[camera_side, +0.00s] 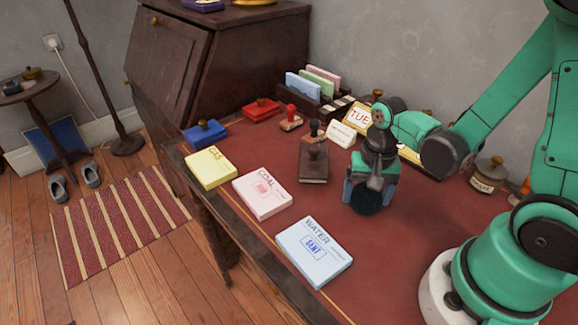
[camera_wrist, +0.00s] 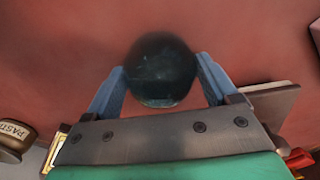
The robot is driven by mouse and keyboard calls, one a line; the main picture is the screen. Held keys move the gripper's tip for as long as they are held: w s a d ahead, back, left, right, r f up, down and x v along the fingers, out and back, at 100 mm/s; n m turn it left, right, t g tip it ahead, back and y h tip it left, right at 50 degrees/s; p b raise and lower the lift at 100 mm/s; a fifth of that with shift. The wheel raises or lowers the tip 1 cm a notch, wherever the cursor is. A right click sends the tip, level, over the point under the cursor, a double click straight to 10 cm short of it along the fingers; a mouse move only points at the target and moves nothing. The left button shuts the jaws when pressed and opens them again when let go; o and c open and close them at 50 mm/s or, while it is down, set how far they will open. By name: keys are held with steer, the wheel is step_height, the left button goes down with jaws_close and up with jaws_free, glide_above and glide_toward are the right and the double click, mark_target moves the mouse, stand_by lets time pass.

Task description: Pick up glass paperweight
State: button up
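The glass paperweight (camera_wrist: 161,72) is a dark, round, glossy ball. It sits between the two blue fingers of my gripper (camera_wrist: 161,62), one on each side, in the wrist view. The fingertips lie right against its outline, but I cannot tell if they press on it. In the side view my gripper (camera_side: 369,193) points straight down, with the dark paperweight (camera_side: 368,202) low between its fingers, at or just above the red desk top. The arm hides part of the ball.
The WATER (camera_side: 314,252), COAL (camera_side: 262,193) and GAS (camera_side: 210,167) paper stacks line the front edge. A TUE sign (camera_side: 359,118) and a jar (camera_side: 488,175) stand behind.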

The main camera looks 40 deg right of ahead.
steer(key=c, duration=0.5)
steer(key=shift+r, duration=0.15)
